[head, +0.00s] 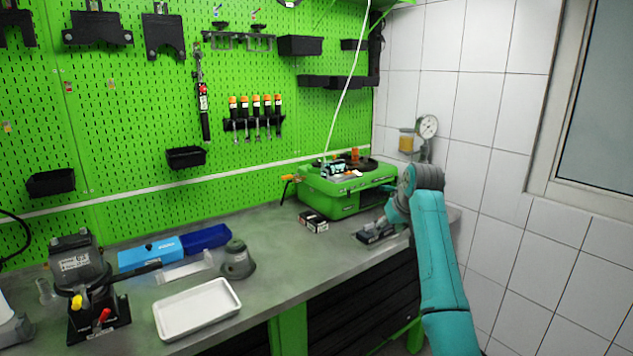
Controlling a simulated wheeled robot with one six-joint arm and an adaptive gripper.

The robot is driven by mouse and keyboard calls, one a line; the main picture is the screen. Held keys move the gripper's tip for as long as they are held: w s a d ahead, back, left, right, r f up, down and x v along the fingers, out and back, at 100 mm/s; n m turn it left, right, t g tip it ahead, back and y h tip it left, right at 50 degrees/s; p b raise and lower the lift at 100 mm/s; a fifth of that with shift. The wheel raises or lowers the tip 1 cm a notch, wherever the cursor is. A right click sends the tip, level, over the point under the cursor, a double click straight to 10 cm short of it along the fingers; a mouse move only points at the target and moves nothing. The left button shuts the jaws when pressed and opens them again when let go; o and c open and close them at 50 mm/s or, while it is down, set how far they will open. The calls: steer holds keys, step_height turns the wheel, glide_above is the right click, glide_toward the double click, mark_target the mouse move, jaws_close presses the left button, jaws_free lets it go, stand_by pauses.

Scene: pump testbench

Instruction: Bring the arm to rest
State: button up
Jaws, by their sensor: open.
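My teal arm (443,265) rises from the bottom right of the head view. It bends at a grey joint (424,177) near the right end of the bench.
A green case (345,190) stands just behind my gripper, with a small dark box (313,221) left of it. A gauge (428,127) is on the tiled wall. A white tray (197,309), blue boxes (150,255) and a dark pump-like device (84,275) occupy the bench's left.

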steer(key=s+f+m+t, duration=0.1)
steer(key=s+f, duration=0.4)
steer(key=f, duration=0.8)
steer(key=s+f+t, duration=0.1)
steer(key=s+f, duration=0.3)
steer(key=f, duration=0.9)
steer(key=s+a+f+t+h, duration=0.1)
steer(key=s+f, duration=0.7)
steer(key=s, duration=0.3)
steer(key=s+f+t, duration=0.1)
steer(key=s+f, duration=0.7)
steer(key=s, duration=0.2)
steer(key=s+r+m+t, duration=0.1)
steer(key=s+r+t, duration=0.15)
steer(key=s, duration=2.55)
steer(key=s+r+t, duration=0.1)
steer(key=s+r, duration=1.6)
steer(key=shift+s+a+r+m+h, duration=0.25)
steer(key=shift+s+r+m+h, duration=0.05)
steer(key=shift+r, duration=0.1)
